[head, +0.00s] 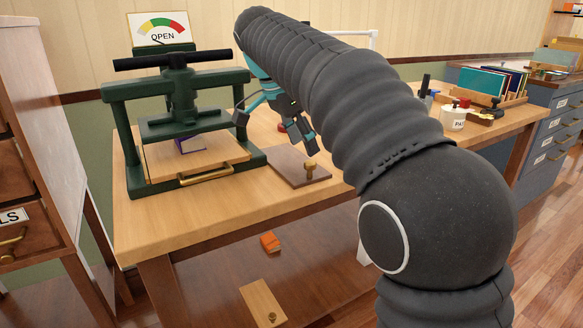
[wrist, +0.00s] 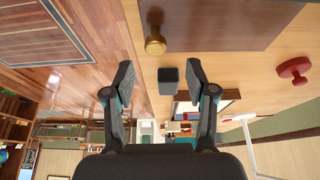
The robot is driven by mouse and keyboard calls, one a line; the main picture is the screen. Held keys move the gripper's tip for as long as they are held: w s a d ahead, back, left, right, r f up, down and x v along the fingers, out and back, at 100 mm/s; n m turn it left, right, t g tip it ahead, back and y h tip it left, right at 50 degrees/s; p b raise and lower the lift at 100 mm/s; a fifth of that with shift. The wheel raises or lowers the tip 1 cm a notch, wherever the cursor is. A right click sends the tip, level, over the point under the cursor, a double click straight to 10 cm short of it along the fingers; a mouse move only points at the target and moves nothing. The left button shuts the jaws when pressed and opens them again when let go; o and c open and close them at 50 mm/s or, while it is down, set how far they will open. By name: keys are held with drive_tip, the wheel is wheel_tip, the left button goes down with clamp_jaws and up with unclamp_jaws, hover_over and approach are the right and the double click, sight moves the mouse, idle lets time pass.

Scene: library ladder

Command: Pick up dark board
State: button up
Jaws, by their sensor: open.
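The dark board (head: 292,172) is a flat brown panel lying on the table, right of the green press, with a brass knob (head: 310,169) standing near its front right corner. In the wrist view the board (wrist: 230,25) fills the top, and its knob (wrist: 155,42) shows just beyond my fingertips. My gripper (head: 275,134) is open and empty, apart from the board and above its back part in the head view. In the wrist view the two fingers (wrist: 160,78) are spread wide with nothing held between them. My arm hides some of the table behind.
The green press (head: 182,110) holds a purple book (head: 190,144) above a light board (head: 160,163), under an "OPEN" dial (head: 161,28). A red knob-like object (wrist: 294,70) sits beside the board. A light board (head: 262,303) and orange object (head: 270,242) lie below the table.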

sight(310, 162)
drive_tip(key=shift+s+b+x, duration=0.2)
drive_tip(key=shift+b+x, duration=0.1)
drive_tip(key=shift+x, duration=1.2)
drive_tip(key=shift+s+b+x, duration=0.15)
drive_tip(key=shift+b+x, duration=0.1)
drive_tip(key=shift+x, duration=1.25)
clamp_jaws()
